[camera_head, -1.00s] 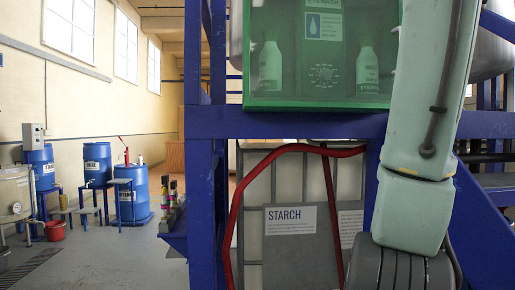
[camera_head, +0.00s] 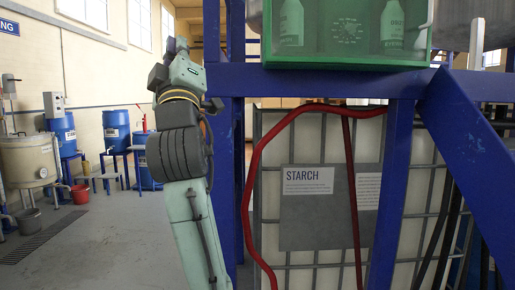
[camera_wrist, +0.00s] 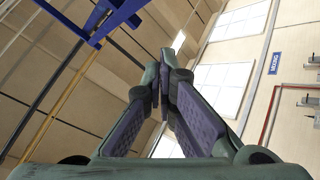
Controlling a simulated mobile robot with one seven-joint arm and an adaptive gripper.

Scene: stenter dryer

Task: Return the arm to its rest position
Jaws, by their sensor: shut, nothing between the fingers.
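My arm rises from the bottom of the head view, left of the blue frame, with its upper part pointing up. My gripper (camera_head: 176,46) is at its top end, in front of the left wall and windows. In the wrist view my gripper (camera_wrist: 164,75) shows its two purple-padded fingers meeting at the tips, with nothing between them. Behind the fingers are the ceiling and the windowed wall, so the gripper points upward.
A blue frame (camera_head: 340,82) stands close to the right of my arm, carrying a green cabinet (camera_head: 350,62). A white starch tank (camera_head: 310,265) with a red hose (camera_head: 252,180) is behind it. Blue drums (camera_head: 116,128) and a steel vat (camera_head: 28,160) stand at left. Floor at left is open.

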